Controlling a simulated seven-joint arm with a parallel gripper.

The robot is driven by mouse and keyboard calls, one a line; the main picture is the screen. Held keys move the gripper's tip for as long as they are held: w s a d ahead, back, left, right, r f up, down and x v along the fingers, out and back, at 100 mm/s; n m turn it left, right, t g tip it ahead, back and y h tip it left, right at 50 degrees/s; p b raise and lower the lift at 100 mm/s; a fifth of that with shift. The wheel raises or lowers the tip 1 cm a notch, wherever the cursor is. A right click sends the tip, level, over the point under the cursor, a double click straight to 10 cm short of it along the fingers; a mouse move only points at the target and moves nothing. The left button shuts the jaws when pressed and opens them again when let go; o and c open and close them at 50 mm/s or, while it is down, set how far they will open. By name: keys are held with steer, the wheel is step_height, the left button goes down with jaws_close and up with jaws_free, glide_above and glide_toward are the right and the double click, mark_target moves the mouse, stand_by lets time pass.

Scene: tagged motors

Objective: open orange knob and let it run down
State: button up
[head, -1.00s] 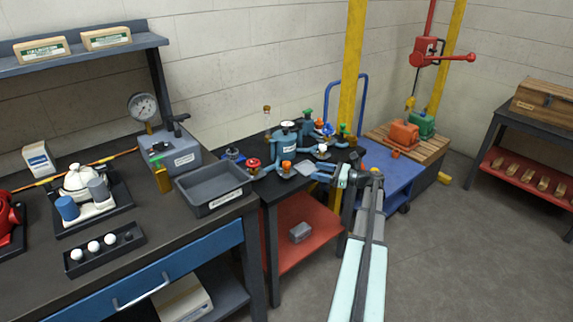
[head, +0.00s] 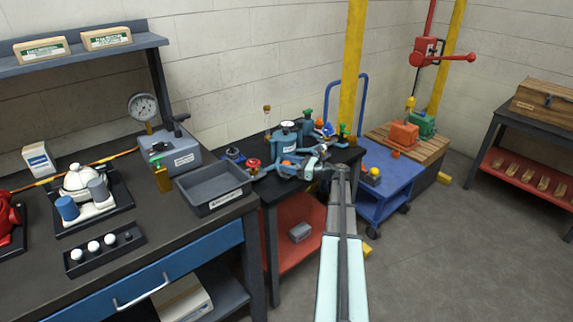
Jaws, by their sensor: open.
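A small black-topped bench (head: 265,190) carries a blue-grey vessel (head: 287,140) with pipes and several coloured knobs around it. An orange knob (head: 287,162) shows at the front of this group, partly hidden by my gripper. My gripper (head: 293,169) is open, with its fingers beside or over the orange knob; I cannot tell whether they touch it. A red knob (head: 253,163) is to the left. A green knob (head: 308,113) and a blue knob (head: 328,129) are behind. A further small orange part (head: 319,122) shows at the back.
A grey tray (head: 213,205) stands on the workbench to the left, close to the knobs. A blue cart (head: 385,190) and a yellow post (head: 353,70) are right of the small bench. A red lower shelf (head: 290,250) holds a grey box (head: 300,232).

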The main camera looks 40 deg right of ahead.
steer(key=shift+w+a, duration=0.3)
steer(key=shift+w, duration=0.2)
steer(key=shift+c, duration=0.2)
steer(key=c, duration=0.9)
steer(key=shift+w+d+n+g+y, duration=0.1)
steer(key=shift+d+n+g+y, duration=0.05)
steer(key=shift+n+g+y, duration=1.25)
steer(key=shift+n+y, duration=0.1)
steer(key=shift+y, duration=0.4)
steer(key=o, duration=0.9)
steer(key=shift+o, duration=0.2)
steer(key=shift+s, duration=0.2)
